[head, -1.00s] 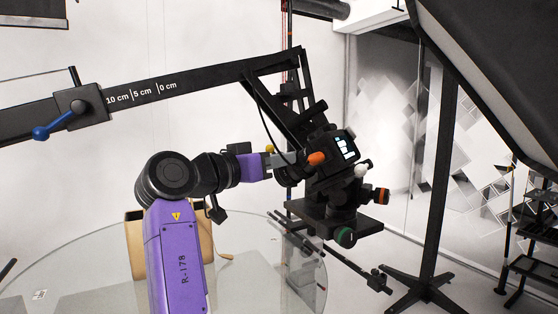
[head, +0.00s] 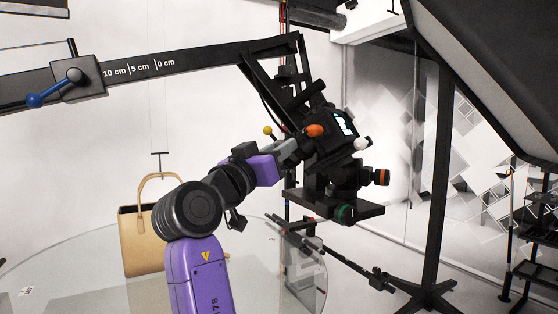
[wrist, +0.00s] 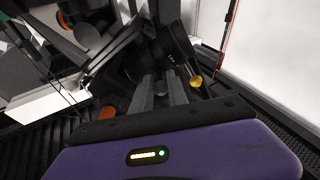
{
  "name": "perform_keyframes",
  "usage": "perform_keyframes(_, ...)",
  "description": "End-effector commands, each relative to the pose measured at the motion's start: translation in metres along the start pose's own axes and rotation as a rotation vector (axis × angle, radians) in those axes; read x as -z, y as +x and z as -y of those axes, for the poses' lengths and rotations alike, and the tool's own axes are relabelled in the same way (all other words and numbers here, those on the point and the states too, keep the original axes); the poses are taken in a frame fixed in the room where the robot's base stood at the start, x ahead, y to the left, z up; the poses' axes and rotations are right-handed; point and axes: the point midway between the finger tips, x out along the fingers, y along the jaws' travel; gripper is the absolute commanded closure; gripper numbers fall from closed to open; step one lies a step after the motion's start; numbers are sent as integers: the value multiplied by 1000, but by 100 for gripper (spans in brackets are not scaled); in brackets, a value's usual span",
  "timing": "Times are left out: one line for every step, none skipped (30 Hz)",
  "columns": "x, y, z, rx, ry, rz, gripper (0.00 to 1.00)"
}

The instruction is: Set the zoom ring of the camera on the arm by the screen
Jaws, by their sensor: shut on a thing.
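The black camera (head: 335,138) hangs at the end of the dark overhead arm (head: 200,60), with a small lit display, an orange knob and a white knob on it. My gripper (head: 290,148) reaches it from the left, sloping up to the right. In the wrist view, my gripper's grey fingers (wrist: 163,90) are close together at a dark lens ring (wrist: 170,58) with small white marks, shut on it. A yellow knob (wrist: 196,81) sticks out right of the fingers; it also shows in the head view (head: 268,130). The fingers hide part of the ring.
A glass turntable (head: 75,260) lies below, with a tan handbag (head: 142,240) on it, partly behind my arm. A platform with a green knob (head: 345,214) sits under the camera. A black stand (head: 438,190) and large softbox (head: 490,70) are at right.

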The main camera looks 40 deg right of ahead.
Motion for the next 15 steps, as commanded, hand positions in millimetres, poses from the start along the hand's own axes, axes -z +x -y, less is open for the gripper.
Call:
perform_keyframes(-2,-1,0,3,2,-10,100)
perform_keyframes(-1,-1,-1,4,3,-14,100)
perform_keyframes(-1,-1,-1,6,4,-16,100)
perform_keyframes(0,-1,-1,6,4,-17,100)
perform_keyframes(0,-1,-1,6,4,-18,100)
perform_keyframes(0,-1,-1,6,4,-18,100)
perform_keyframes(0,-1,-1,6,4,-17,100)
perform_keyframes(0,-1,-1,6,4,-17,100)
perform_keyframes(0,-1,-1,6,3,-17,100)
perform_keyframes(0,-1,-1,6,3,-17,100)
perform_keyframes(0,-1,-1,6,3,-17,100)
perform_keyframes(0,-1,-1,6,3,-16,79)
perform_keyframes(0,-1,-1,6,3,-16,73)
perform_keyframes(0,-1,-1,6,3,-16,67)
perform_keyframes(0,-1,-1,6,3,-16,62)
